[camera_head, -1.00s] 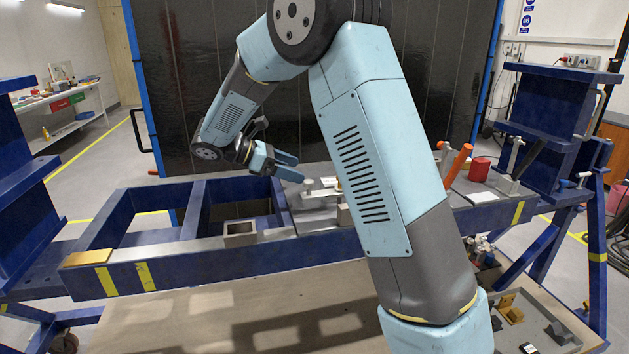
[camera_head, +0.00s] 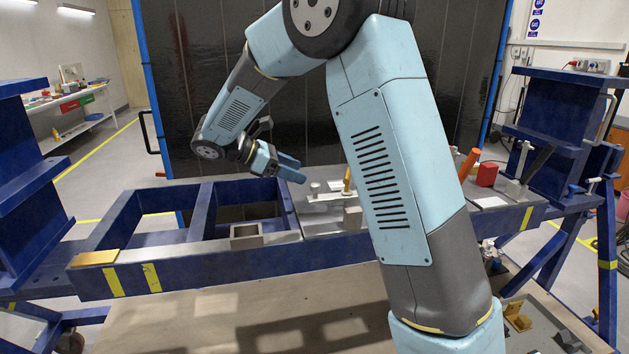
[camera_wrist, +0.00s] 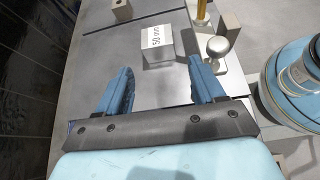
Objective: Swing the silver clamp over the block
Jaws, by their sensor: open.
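The block (camera_wrist: 158,46) is a pale cube marked "50 mm" in the wrist view, lying ahead of my open fingers and a little beyond their tips. The silver clamp (camera_head: 316,188) shows in the head view on the plate, just right of my gripper (camera_head: 291,170). Its round silver knob (camera_wrist: 218,47) is in the wrist view, to the right of the block and just beyond my right finger. My gripper (camera_wrist: 160,80) is open with nothing between its fingers. I cannot make out the marked block in the head view.
A yellow upright handle (camera_head: 347,180) stands right of the knob. A grey block (camera_head: 352,216) and an open square box (camera_head: 246,236) sit near the blue frame's (camera_head: 200,262) front rail. A red item (camera_head: 487,174) and an orange handle (camera_head: 469,163) stand farther right.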

